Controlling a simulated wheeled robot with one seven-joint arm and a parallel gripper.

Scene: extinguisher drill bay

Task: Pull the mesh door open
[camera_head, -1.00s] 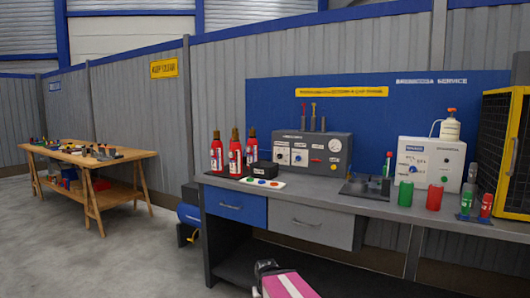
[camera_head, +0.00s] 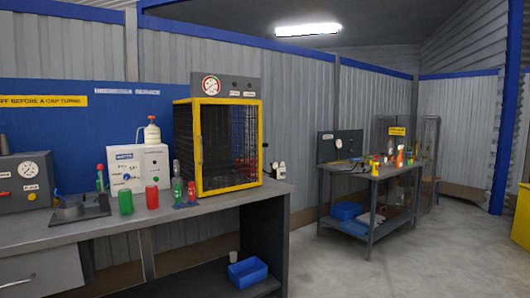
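The mesh door (camera_head: 229,149) is a dark mesh panel in a yellow frame on the front of a cage cabinet. The cabinet stands at the right end of the grey workbench, with a round gauge (camera_head: 211,86) on its top housing. The door looks shut. A thin upright bar, perhaps its handle, shows near the left side of the frame. Red shapes show dimly through the mesh. My gripper is not in view.
Red and green cylinders (camera_head: 152,197) stand on the workbench (camera_head: 90,234), left of the cage. A blue bin (camera_head: 248,272) sits on the lower shelf. A second table (camera_head: 372,178) stands further right, with open concrete floor before it.

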